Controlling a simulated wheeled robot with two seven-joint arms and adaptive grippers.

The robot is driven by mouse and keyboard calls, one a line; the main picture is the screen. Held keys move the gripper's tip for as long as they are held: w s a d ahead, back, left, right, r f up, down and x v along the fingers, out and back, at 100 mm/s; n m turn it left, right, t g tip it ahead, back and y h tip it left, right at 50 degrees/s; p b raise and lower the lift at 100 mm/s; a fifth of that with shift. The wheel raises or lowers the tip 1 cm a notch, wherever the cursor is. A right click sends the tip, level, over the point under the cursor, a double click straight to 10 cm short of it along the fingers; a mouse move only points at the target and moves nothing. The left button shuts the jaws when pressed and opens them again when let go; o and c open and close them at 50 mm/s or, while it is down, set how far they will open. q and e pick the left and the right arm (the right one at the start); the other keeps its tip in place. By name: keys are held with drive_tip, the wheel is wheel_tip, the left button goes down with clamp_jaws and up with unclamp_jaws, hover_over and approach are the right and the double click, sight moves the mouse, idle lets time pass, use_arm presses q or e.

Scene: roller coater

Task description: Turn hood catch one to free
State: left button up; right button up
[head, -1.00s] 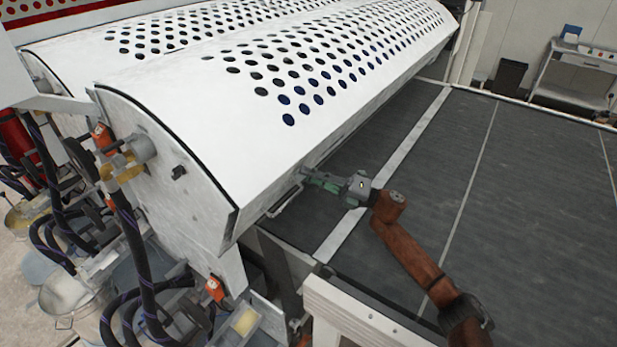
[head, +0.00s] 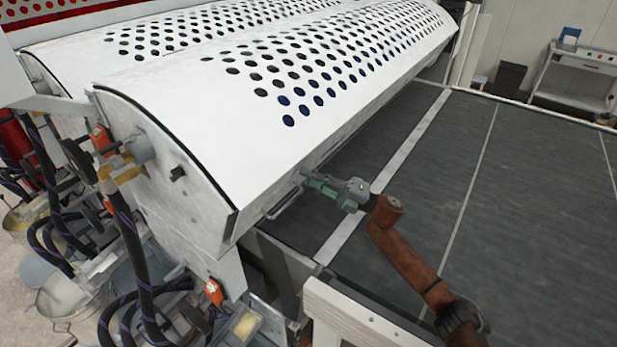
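The white perforated hood (head: 215,140) is down over the near end of the machine. My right gripper (head: 308,180) is at the lower front edge of this hood, beside the right end of a thin bar handle (head: 284,204). Its fingertips reach a small grey part at the hood edge. The fingers cover that spot, so I cannot make out the hood catch or how it is turned. The fingers are too small to tell whether they are open or shut on it. My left gripper is not in view.
A dark flat conveyor bed (head: 470,190) with pale stripes spreads to the right under my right arm. A white frame rail (head: 365,325) runs along the near edge. Hoses and buckets (head: 70,300) crowd the lower left. A grey cart (head: 575,80) stands at the back right.

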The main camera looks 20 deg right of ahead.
drive_tip(key=shift+o, duration=1.4)
drive_tip(key=v, duration=1.2)
